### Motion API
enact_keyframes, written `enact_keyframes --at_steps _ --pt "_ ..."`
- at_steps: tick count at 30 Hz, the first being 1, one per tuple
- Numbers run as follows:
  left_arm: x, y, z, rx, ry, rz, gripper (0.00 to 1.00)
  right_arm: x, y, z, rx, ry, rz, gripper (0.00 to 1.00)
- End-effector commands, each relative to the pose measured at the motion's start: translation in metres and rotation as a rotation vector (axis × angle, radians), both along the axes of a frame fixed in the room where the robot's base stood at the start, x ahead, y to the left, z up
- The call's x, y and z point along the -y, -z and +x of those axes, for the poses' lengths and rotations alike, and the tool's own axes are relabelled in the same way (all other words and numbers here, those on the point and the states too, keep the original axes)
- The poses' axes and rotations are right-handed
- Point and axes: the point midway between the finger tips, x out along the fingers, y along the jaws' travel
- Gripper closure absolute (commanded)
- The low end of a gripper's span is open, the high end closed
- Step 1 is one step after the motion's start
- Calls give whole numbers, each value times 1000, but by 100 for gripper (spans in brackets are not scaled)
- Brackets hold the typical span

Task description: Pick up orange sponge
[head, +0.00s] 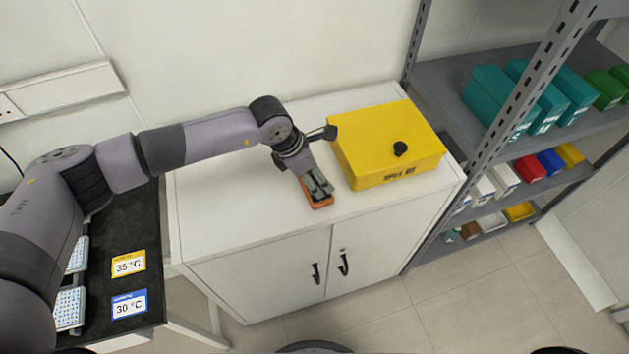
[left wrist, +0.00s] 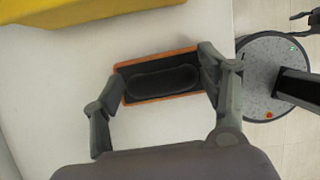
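The orange sponge (head: 320,204) lies on the white cabinet top, near its front edge. In the left wrist view the sponge (left wrist: 160,97) shows an orange rim around a dark, rounded middle. My left gripper (head: 322,192) points down over it. In the left wrist view the left gripper (left wrist: 160,75) is open, with one finger at each short end of the sponge. I cannot tell whether the fingers touch it. What looks like my right gripper (left wrist: 294,25) shows at the upper right edge of that view, its two fingers apart.
A yellow box (head: 385,145) with a black knob stands on the cabinet (head: 230,215), just right of my left gripper. A grey shelf rack (head: 450,85) with teal boxes stands to the right. A black table (head: 130,225) with labels is at the left. The cabinet top's left part is clear.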

Motion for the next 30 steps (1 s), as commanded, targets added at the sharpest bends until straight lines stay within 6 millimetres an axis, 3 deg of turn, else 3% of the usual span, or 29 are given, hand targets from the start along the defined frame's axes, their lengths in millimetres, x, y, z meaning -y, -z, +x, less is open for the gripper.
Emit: enact_keyframes --at_steps 15,25,30 --pt "0 -1 0 1 0 -1 69 0 0 0 -1 0 0 60" --pt "0 -5 1 2 0 -1 69 0 2 -1 -1 0 0 60" --pt "0 -22 1 4 0 -3 69 0 8 -1 -1 1 0 60"
